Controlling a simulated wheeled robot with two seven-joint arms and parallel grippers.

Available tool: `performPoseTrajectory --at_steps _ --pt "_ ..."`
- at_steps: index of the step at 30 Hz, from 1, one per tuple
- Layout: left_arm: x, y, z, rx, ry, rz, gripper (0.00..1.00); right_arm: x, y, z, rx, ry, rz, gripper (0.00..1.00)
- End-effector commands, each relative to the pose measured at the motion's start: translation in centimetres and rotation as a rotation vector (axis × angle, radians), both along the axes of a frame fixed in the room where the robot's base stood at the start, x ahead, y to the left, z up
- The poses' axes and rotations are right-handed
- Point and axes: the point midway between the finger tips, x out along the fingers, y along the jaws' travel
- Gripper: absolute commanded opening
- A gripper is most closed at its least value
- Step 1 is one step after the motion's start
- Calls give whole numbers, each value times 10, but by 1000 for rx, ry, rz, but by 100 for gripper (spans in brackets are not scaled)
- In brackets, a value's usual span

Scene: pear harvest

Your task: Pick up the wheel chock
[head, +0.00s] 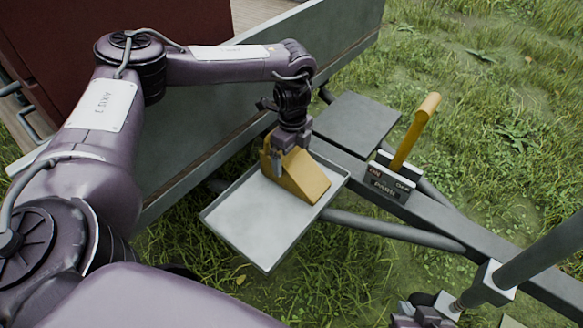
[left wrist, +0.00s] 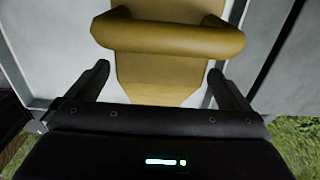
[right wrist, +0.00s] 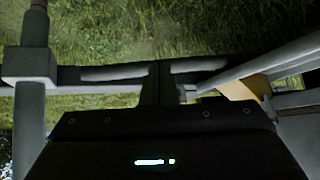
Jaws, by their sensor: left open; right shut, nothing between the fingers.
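The wheel chock (head: 304,176) is a yellow wedge on a shallow grey metal tray (head: 240,236). My left gripper (head: 287,146) is over its tall end, fingers pointing down. In the left wrist view the chock's handle bar (left wrist: 168,40) runs crosswise just beyond the fingertips, and the wedge body (left wrist: 160,76) lies below it. The left fingers (left wrist: 160,84) are spread apart with nothing clamped between them. My right gripper (head: 424,316) is at the bottom edge of the head view, partly cut off. In the right wrist view its fingers (right wrist: 163,82) are closed together and empty.
A yellow lever (head: 414,132) stands on a dark labelled box (head: 388,182) on the trailer's grey drawbar (head: 438,212). A dark flat plate (head: 356,122) lies behind the tray. A grey post (head: 540,250) rises at right. The trailer wall (head: 200,135) stands behind my left arm.

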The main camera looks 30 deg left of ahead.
Motion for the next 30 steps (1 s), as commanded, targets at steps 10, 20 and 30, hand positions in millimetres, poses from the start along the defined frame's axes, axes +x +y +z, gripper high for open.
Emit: performPoseTrajectory --at_steps 10,20,30 --pt "0 1 -25 0 -1 0 100 50 12 57 126 -311 -27 0" --pt "0 1 -44 0 1 0 100 73 16 105 213 -524 -42 0" --pt "0 1 -45 0 0 0 95 75 16 109 219 -539 -43 0"
